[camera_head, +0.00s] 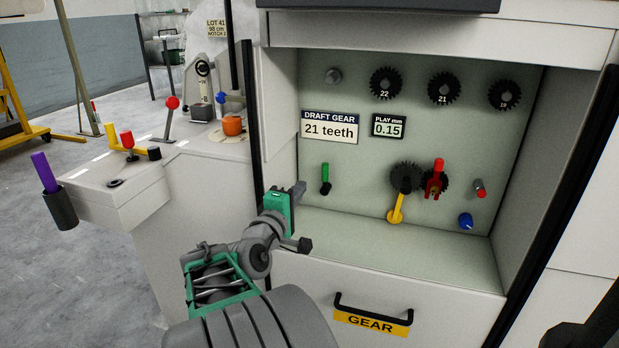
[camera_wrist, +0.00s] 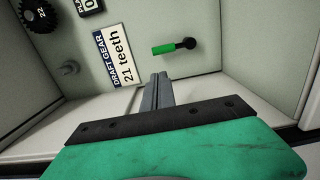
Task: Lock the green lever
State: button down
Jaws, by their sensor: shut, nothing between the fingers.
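The green lever (camera_head: 325,179) is a short green handle on a dark pivot, on the back wall of the open gear recess below the DRAFT GEAR sign. In the head view it stands upright, with its dark pivot at the lower end. In the wrist view the green lever (camera_wrist: 174,47) lies sideways above the fingertips, clear of them. My gripper (camera_head: 298,188) is shut and empty, left of the lever at the left side of the recess. Its closed fingers also show in the wrist view (camera_wrist: 157,82).
A yellow lever (camera_head: 396,208), a red clamp (camera_head: 435,180), a red-tipped peg (camera_head: 480,188) and a blue knob (camera_head: 466,221) sit to the right in the recess. Spare gears (camera_head: 445,89) hang above. The recess's left wall (camera_head: 281,120) is close to my gripper. A drawer handle (camera_head: 372,314) juts out below.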

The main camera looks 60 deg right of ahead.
aim_at(326, 178)
jog(key=w+d+b, duration=0.1)
jog(key=d+b, duration=0.1)
jog(key=d, duration=0.8)
